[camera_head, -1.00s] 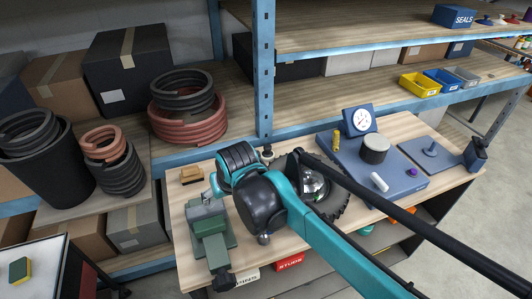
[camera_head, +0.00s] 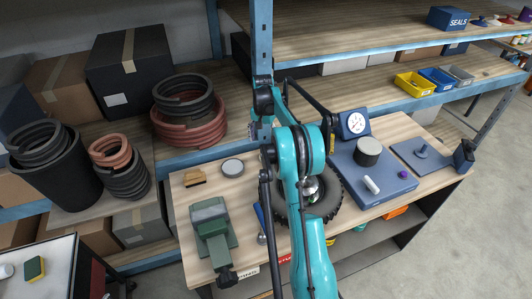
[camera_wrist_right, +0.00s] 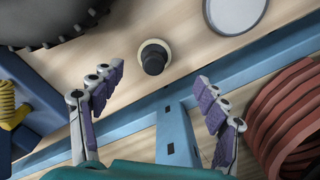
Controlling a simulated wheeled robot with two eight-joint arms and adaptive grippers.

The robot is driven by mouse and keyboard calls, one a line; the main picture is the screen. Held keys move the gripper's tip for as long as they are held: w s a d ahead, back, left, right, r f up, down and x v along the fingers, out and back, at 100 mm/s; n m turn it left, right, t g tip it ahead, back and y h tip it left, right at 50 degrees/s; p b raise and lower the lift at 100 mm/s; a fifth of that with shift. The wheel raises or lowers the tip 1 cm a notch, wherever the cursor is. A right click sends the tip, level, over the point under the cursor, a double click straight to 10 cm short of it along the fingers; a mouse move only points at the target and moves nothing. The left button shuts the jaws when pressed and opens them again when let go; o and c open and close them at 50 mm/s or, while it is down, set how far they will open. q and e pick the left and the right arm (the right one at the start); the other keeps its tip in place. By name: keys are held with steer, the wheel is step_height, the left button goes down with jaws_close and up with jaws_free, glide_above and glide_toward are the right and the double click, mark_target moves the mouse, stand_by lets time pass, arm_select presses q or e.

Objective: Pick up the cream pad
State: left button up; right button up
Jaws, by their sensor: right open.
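The cream pad (camera_wrist_right: 146,46) is a small round cream disc with a black knob on top. It lies on the wooden bench in the right wrist view, between the tyre and a grey-white disc, close to the bench's blue back edge. In the head view my right arm hides it. My right gripper (camera_wrist_right: 158,97) is open and empty, with one purple-padded finger on each side of the picture. The pad appears between and beyond the fingertips, not touched. In the head view the gripper (camera_head: 253,130) is partly hidden near the blue upright. My left gripper is not in view.
The blue shelf upright (camera_head: 262,40) stands right beside my gripper. The tyre (camera_head: 330,205), grey-white disc (camera_head: 232,167) and green vise (camera_head: 212,235) share the bench. A blue plate (camera_head: 375,175) with a gauge is at right. Red coils (camera_wrist_right: 290,120) lie on the neighbouring shelf.

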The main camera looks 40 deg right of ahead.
mark_target(266, 153)
steer(key=shift+d+f, duration=0.35)
steer(key=shift+d, duration=0.1)
steer(key=shift+f, duration=0.4)
step_height(266, 153, down, 7)
steer(key=shift+s+d+f+b, duration=0.1)
steer(key=shift+d+b, duration=0.05)
steer(key=shift+b, duration=0.45)
steer(key=c, duration=1.4)
steer(key=shift+o, duration=0.2)
steer(key=shift+r, duration=0.2)
step_height(266, 153, up, 10)
steer(key=shift+f+p, duration=0.1)
steer(key=shift+p, duration=0.6)
steer(key=shift+o, duration=1.1)
